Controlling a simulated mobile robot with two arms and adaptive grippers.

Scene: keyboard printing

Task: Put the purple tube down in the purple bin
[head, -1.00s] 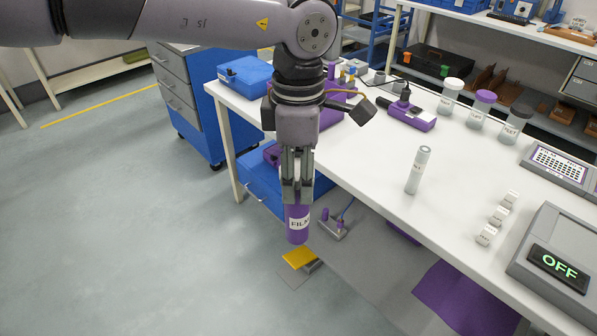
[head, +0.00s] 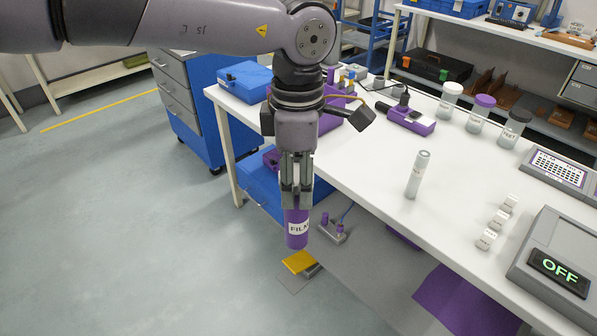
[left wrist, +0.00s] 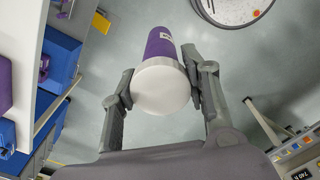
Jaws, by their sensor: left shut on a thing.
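The purple tube (head: 297,238) has a white label reading "FILM" and hangs upright from my left gripper (head: 297,200). The gripper is shut on its upper end and points down, in front of the table's left edge. In the left wrist view the tube (left wrist: 159,42) shows its white cap between the fingers of the left gripper (left wrist: 158,88). A purple bin-like container (head: 343,115) stands on the table behind my gripper and is partly hidden by it. My right gripper is not in view.
The white table (head: 375,160) holds a grey-white tube (head: 417,175), several capped jars, a purple handheld device (head: 410,120), small white cubes and a box reading "OFF" (head: 558,265). A blue case (head: 243,78) lies at its far left corner. Open floor lies left.

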